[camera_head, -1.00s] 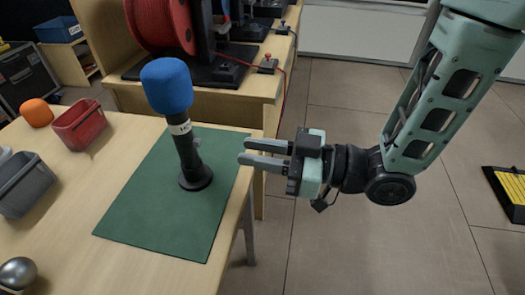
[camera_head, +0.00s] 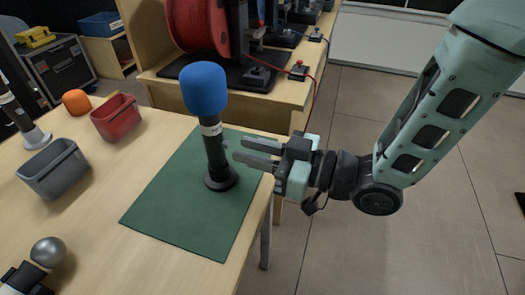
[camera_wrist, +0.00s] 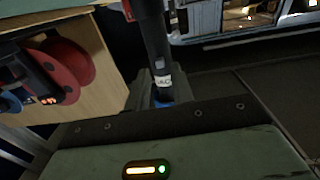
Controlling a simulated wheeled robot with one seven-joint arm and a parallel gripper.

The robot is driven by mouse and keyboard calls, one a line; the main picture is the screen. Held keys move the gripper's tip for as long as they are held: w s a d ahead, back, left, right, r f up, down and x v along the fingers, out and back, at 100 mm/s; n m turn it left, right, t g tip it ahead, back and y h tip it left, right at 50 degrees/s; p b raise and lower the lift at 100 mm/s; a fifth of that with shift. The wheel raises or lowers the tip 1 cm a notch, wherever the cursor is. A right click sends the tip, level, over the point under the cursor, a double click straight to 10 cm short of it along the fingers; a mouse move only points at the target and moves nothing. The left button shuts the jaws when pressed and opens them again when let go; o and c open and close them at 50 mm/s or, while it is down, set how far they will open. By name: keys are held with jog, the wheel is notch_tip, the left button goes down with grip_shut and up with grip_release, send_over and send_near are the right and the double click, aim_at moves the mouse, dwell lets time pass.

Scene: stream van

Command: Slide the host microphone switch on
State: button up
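The microphone with a blue foam top (camera_head: 204,88) stands upright on a green mat (camera_head: 175,215), with a dark handle, a pale label band and a round base. A small grey nub (camera_head: 226,144) on the right side of the handle looks like its switch; its on or off position is too small to tell. My gripper (camera_head: 236,150) is just right of the handle at the nub's height, its two fingers apart and pointing at it. Contact cannot be told. In the wrist view the microphone handle (camera_wrist: 154,40) appears inverted, with its label and some blue foam below.
A silver-headed microphone (camera_head: 47,252) lies at the near left. A grey bin (camera_head: 55,168), a red bin (camera_head: 116,118) and an orange ball (camera_head: 76,101) are on the table. A bench with a red reel (camera_head: 198,32) stands behind. Open floor lies right of the table.

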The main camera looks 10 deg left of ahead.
jog(key=shift+w+a, duration=0.15)
jog(key=shift+a, duration=1.1)
jog(key=c, duration=0.5)
